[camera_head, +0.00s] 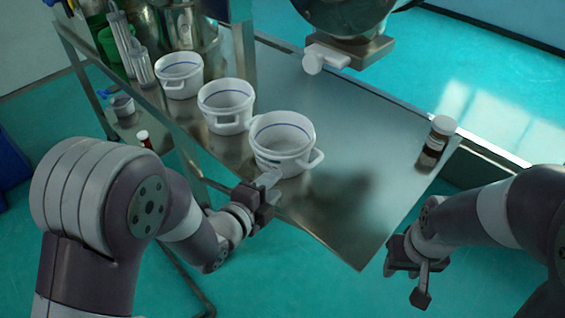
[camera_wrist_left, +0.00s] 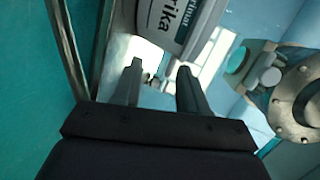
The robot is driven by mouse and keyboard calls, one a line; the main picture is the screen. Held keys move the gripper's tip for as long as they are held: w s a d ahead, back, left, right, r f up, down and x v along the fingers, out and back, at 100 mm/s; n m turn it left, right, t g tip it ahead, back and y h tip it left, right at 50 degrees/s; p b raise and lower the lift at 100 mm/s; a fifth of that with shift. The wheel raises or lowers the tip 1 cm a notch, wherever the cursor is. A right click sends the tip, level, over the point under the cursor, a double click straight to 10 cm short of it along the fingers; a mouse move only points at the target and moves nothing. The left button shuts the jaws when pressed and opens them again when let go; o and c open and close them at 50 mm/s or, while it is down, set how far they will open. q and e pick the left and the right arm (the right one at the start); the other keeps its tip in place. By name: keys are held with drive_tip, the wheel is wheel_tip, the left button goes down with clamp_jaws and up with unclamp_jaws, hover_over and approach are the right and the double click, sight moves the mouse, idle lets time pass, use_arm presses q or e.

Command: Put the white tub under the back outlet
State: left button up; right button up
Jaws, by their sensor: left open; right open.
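Three white tubs with handles stand in a row on the metal table: a left one (camera_head: 180,76), a middle one (camera_head: 226,107) and the nearest one (camera_head: 283,145). My left gripper (camera_head: 268,185) is open and empty at the near side of the nearest tub. In the left wrist view, a labelled tub (camera_wrist_left: 178,22) shows beyond my open fingers (camera_wrist_left: 160,70), not between them. My right gripper (camera_head: 412,280) is open and empty beyond the table's right edge. A white outlet (camera_head: 323,58) projects from the sieve (camera_head: 348,18); I cannot tell whether it is the back one.
A brown jar with a white lid (camera_head: 436,143) stands at the table's right corner. Clear cylinders (camera_head: 142,65) and a metal pot (camera_head: 190,28) crowd the left end. The metal table (camera_head: 355,150) is bare between the nearest tub and the jar.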

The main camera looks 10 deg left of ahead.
sight(317, 159)
use_arm(q)
drive_tip(key=w+d+m+h, duration=0.1)
drive_tip(key=w+d, duration=0.1)
drive_tip(key=d, duration=0.1)
drive_tip(key=w+d+m+t+h, duration=0.1)
drive_tip(key=w+d+m, duration=0.1)
drive_tip(key=w+d, duration=0.1)
drive_tip(key=w+d+m+t+h, duration=0.1)
drive_tip(key=w+d+m, duration=0.1)
drive_tip(key=w+d, duration=0.1)
drive_tip(key=shift+w+r, duration=0.15)
drive_tip(key=shift+w, duration=0.1)
drive_tip(key=shift+w+d, duration=0.15)
drive_tip(key=shift+w, duration=0.1)
drive_tip(key=shift+s, duration=0.1)
drive_tip(key=c, duration=0.6)
clamp_jaws()
use_arm(e)
drive_tip(key=shift+w+a+f, duration=0.1)
drive_tip(key=shift+f, duration=0.6)
